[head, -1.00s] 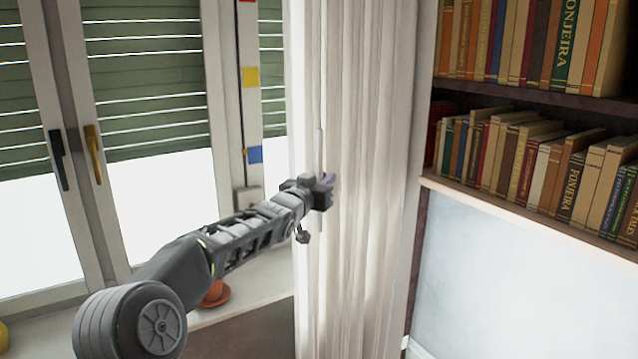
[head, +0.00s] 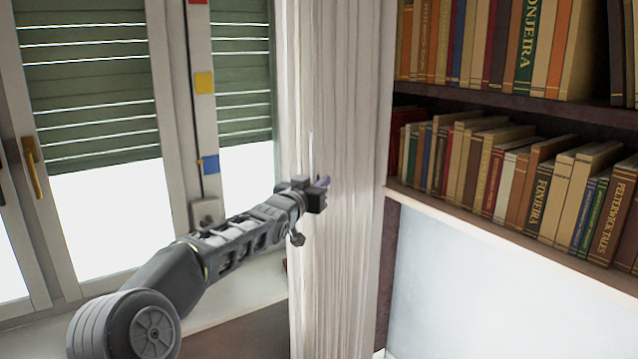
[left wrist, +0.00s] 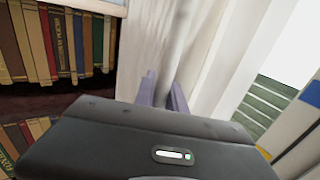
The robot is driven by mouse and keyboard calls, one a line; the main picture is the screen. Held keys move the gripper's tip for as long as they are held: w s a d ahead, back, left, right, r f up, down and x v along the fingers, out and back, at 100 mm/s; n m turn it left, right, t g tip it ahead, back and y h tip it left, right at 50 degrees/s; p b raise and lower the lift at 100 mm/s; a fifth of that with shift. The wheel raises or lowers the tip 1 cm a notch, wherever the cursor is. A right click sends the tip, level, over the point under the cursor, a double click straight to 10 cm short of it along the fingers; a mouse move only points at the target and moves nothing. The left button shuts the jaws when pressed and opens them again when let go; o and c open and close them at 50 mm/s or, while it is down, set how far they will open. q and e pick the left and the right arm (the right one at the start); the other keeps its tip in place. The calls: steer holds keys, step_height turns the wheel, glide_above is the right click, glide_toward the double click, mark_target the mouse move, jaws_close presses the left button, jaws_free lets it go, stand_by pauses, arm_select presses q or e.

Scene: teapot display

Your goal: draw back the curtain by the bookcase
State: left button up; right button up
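The white curtain (head: 347,250) hangs in bunched vertical folds between the window and the bookcase (head: 520,108). My left gripper (head: 325,185) is at the curtain's left part, about mid-height in the head view. In the left wrist view, its two purple-grey fingers (left wrist: 164,92) lie close together with a fold of the curtain (left wrist: 208,60) between them. The gripper appears shut on that fold; the fingertips are partly lost in the cloth. My right gripper is in neither view.
The window (head: 90,110) with green slatted blinds and a yellow handle (head: 33,167) is on the left, above a pale sill (head: 225,300). Books fill the shelves at right. A white panel (head: 470,285) is below them.

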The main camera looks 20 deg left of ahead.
arm_select(q)
steer(key=o, duration=0.4)
steer(key=s+b, duration=0.2)
steer(key=s, duration=0.5)
steer(key=shift+s+b, duration=0.4)
